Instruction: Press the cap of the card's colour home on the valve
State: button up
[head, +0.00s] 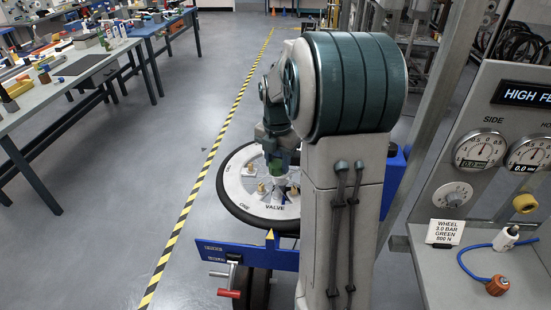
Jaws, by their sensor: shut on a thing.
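The card (444,233) on the right bench reads WHEEL, 3.0 BAR, GREEN, 800 N. The wheel (232,205) lies flat with a pale disc (250,201) in its middle. The word VALVE is printed near the disc's front edge, with small brass-coloured fittings, one of them (261,188), standing behind it. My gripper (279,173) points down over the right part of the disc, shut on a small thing. Green shows at the jaws, but its shape is too small to make out. My arm hides the disc's right side. I cannot tell whether the held thing touches a fitting.
A blue stand (245,254) with a red-handled crank (229,293) is in front of the wheel. A gauge panel (500,140) and bench with a blue hose (470,266) stand at the right. A cluttered workbench (75,100) is at the left. The floor between is clear.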

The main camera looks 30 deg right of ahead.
jog(key=b, duration=0.4)
send_over(278, 189)
jog(key=shift+f, duration=2.9)
jog(key=shift+f, duration=1.8)
jog(key=o, duration=0.9)
jog(key=shift+w+r, duration=0.1)
jog(key=shift+r, duration=0.45)
notch_tip(278, 189, up, 13)
jog(key=shift+f+b, duration=0.1)
jog(key=shift+b, duration=0.55)
